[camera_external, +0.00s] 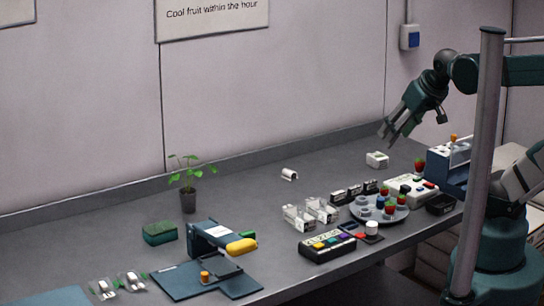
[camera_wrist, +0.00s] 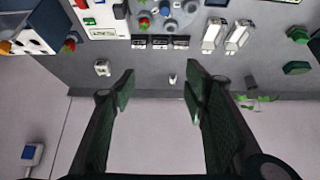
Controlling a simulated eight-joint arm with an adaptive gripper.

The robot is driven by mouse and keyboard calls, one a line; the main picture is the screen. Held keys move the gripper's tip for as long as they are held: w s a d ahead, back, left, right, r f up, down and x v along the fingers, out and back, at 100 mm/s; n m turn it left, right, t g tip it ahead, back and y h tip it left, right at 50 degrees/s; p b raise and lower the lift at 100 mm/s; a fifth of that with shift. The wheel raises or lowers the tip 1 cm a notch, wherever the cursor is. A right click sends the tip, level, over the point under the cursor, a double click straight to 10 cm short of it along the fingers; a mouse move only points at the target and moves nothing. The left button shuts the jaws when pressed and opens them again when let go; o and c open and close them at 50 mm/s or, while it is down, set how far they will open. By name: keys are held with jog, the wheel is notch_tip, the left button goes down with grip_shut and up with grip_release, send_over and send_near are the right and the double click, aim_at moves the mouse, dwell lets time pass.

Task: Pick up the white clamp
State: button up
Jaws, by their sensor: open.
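A small white arched piece (camera_external: 289,174), which looks like the white clamp, lies on the grey bench towards the wall. It also shows in the wrist view (camera_wrist: 173,79), small and between my fingers' lines but beyond them. My gripper (camera_external: 390,138) is open and empty, raised above the bench at the right, up and to the right of the clamp. In the wrist view my gripper's two dark green fingers (camera_wrist: 160,88) are spread wide. Nothing is between the pads.
A white block (camera_external: 377,159) sits near the wall. A round grey tray (camera_external: 398,214) with berries, clear boxes (camera_external: 300,217), a blue rack (camera_external: 449,172) and a button panel (camera_external: 327,248) stand nearer the front. A potted plant (camera_external: 188,200) stands left. Bench around the clamp is clear.

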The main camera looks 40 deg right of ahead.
jog(key=shift+w+r, duration=0.1)
jog(key=w, duration=0.2)
jog(key=n+g+h+p, duration=0.45)
jog(key=n+g, duration=0.25)
jog(key=n, duration=1.2)
send_over(289, 174)
jog(key=w+a, duration=0.1)
jog(key=a, duration=0.1)
notch_tip(289, 174, down, 17)
jog(key=shift+w+a, duration=0.15)
jog(key=shift+x, duration=1.25)
